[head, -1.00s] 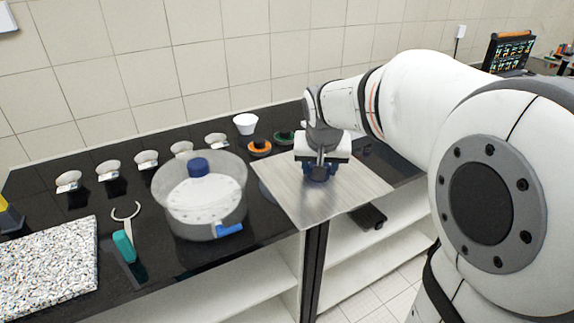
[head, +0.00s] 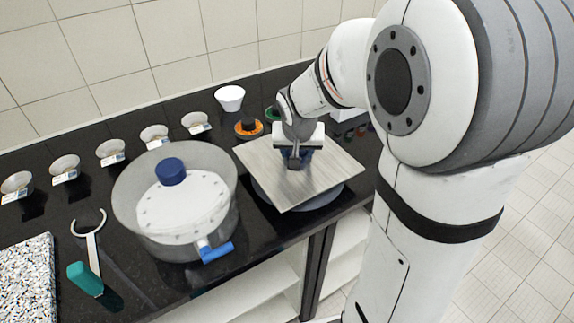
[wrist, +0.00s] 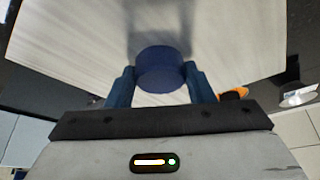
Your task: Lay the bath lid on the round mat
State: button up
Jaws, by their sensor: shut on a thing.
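The bath lid (head: 270,163) is a square, brushed-metal plate with a round blue knob (wrist: 162,68). My gripper (head: 296,161) is shut on the knob from above, with a blue finger on each side of it in the wrist view. The lid looks roughly level. The round mat (head: 335,196) is a grey-blue disc on the black counter, showing as a rim past the lid's front and right edges. The lid covers most of the mat. I cannot tell whether the lid touches it.
A clear round tub (head: 192,228) with a white disc, blue cap and blue tap stands left of the lid. Small labelled dishes (head: 110,150), a white cup (head: 229,98) and an orange-rimmed item (head: 248,127) line the back. A teal-handled tool (head: 86,279) lies front left.

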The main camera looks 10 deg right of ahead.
jog(key=shift+d+f, duration=0.2)
jog(key=shift+f, duration=2.05)
jog(key=shift+f+b, duration=0.15)
jog(key=shift+b, duration=0.25)
jog(key=o, duration=1.3)
